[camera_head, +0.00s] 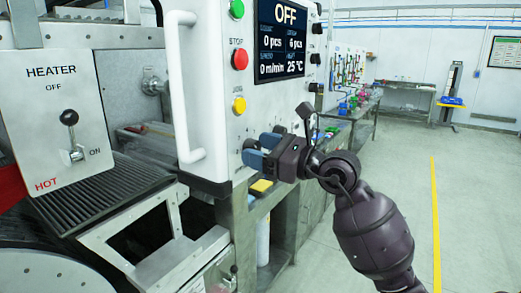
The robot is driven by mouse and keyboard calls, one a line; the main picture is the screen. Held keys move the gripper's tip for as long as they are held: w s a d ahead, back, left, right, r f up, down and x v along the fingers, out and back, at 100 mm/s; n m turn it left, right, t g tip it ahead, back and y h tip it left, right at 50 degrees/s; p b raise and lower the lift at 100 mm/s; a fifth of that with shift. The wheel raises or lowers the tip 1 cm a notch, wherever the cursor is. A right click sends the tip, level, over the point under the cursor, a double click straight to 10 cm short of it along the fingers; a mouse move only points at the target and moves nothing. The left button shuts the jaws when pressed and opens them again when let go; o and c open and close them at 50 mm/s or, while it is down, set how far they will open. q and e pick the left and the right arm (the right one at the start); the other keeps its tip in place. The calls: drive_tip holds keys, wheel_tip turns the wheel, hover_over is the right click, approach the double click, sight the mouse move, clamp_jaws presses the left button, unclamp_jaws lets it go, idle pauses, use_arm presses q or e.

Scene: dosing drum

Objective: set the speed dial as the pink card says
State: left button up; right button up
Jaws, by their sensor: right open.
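The control panel (212,60) is a white upright box with a dark screen (281,42) reading OFF, 0 pcs, 6 pcs, 0 m/min and 25 °C. My right gripper (254,149) is open at the panel's lower front, its blue fingertips pointing left. A dark round part shows at the fingertips, mostly covered by them; I cannot tell whether it is the speed dial or its setting. I cannot tell whether the fingers touch it. No pink card can be made out. My left gripper is not in view.
Green (237,9), red (240,59) and yellow (239,105) buttons line the panel above the gripper. A white handle (182,90) runs down its left side. A heater lever (71,134) stands at left. Floor (400,180) at right is clear.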

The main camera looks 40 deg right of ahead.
drive_tip(key=b+v, duration=0.2)
drive_tip(key=v, duration=0.8)
drive_tip(key=shift+s, duration=0.35)
drive_tip(key=shift+d, duration=0.15)
